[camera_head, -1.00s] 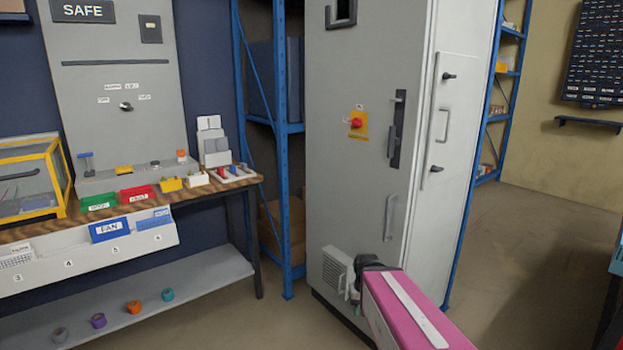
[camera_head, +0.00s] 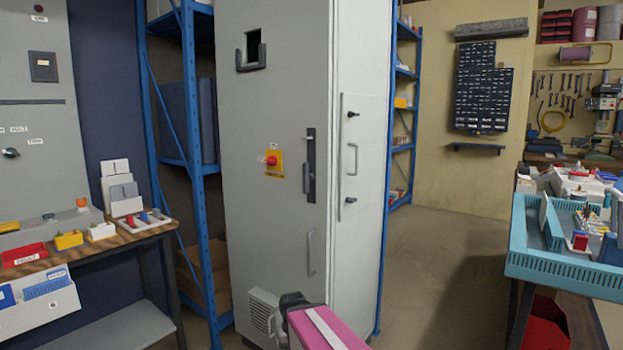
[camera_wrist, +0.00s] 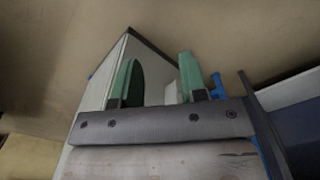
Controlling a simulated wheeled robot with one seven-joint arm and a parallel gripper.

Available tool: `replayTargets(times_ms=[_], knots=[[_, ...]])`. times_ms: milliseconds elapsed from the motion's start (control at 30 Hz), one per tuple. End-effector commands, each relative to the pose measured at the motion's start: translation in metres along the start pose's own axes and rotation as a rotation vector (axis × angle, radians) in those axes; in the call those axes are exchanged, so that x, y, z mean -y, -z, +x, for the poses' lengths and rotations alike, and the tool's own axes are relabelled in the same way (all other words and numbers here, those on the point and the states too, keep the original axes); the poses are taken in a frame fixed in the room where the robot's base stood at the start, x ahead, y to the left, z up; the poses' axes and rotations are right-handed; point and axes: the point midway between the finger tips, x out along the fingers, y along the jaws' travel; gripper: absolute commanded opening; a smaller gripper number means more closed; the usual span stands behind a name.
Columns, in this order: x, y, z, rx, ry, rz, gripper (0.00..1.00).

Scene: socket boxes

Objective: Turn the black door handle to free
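The black door handle (camera_head: 309,166) is a tall, narrow dark plate with a lever, upright on the front of a grey cabinet (camera_head: 245,120) in the head view. A red rotary knob on a yellow plate (camera_head: 273,162) sits to its left. My gripper is low in front of the cabinet in the head view, well below the handle, mostly hidden behind my pink arm link. In the wrist view my gripper (camera_wrist: 158,75) shows two green fingers apart with nothing held between them. Part of a grey cabinet-like body shows beyond the fingers; the handle cannot be made out there.
A grey bar handle (camera_head: 311,253) and a vent (camera_head: 263,313) are lower on the cabinet. A workbench (camera_head: 120,238) with coloured bins stands left. A teal tray (camera_head: 560,268) on a stand is at right. Open floor (camera_head: 440,260) lies between cabinet and tray.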

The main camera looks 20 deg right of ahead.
Motion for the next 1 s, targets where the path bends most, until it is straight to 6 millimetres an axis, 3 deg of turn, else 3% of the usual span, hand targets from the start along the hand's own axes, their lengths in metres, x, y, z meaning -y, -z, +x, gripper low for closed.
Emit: replayTargets(times_ms=[267, 467, 667, 833, 1000], knots=[[-0.014, 0.018, -0.018, -0.050, -0.121, 0.054, 0.39], [-0.044, 0.058, -0.069, -0.213, -0.377, 0.190, 0.39], [-0.068, 0.103, -0.150, -0.490, -0.632, 0.350, 0.39], [-0.075, 0.135, -0.236, -0.795, -0.795, 0.473, 0.39], [-0.068, 0.157, -0.330, -1.142, -0.896, 0.564, 0.39]])
